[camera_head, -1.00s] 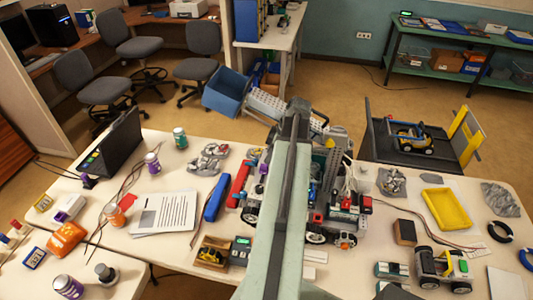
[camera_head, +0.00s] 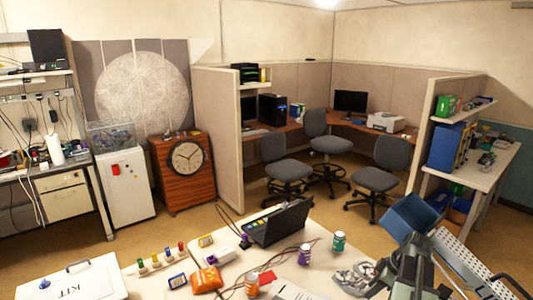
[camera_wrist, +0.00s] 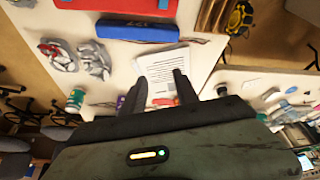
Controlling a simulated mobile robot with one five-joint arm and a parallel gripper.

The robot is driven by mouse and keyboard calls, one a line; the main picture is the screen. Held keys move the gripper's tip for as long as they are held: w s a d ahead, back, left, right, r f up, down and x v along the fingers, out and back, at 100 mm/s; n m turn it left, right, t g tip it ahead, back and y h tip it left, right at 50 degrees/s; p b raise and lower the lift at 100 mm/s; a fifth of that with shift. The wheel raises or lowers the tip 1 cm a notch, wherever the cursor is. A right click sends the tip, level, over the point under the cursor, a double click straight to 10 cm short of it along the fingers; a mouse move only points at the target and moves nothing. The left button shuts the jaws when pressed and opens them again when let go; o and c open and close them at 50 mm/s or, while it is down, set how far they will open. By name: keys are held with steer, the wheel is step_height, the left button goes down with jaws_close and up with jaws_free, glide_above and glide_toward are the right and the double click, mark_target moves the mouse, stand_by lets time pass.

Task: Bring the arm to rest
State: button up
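My gripper (camera_wrist: 158,84) shows in the wrist view with its two dark fingers spread apart and nothing between them. It hangs above the pale table. A printed sheet (camera_wrist: 164,66) lies beyond the fingertips. My arm (camera_head: 412,268) rises at the lower right of the head view. The fingers cannot be made out there.
A blue case (camera_wrist: 137,29) and crumpled bags (camera_wrist: 93,61) lie near my gripper. Office chairs (camera_head: 284,172) stand behind on open floor.

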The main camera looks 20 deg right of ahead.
steer(key=w+a+f+n+g+b, duration=0.1)
steer(key=w+a, duration=0.3)
steer(key=a, duration=0.5)
steer(key=w+a+f+n+g+b, duration=0.1)
steer(key=w+a+f, duration=0.15)
steer(key=a, duration=0.65)
steer(key=w+a+f+n+b, duration=0.15)
steer(key=w+a, duration=0.25)
steer(key=a, duration=0.5)
steer(key=s+a+f+m+g+h, duration=0.1)
steer(key=s+a+m+h, duration=0.1)
steer(key=a+m, duration=0.9)
steer(key=shift+s+a+f+g+h+b, duration=0.3)
steer(key=shift+s+a+f+b, duration=0.2)
steer(key=shift+a, duration=1.05)
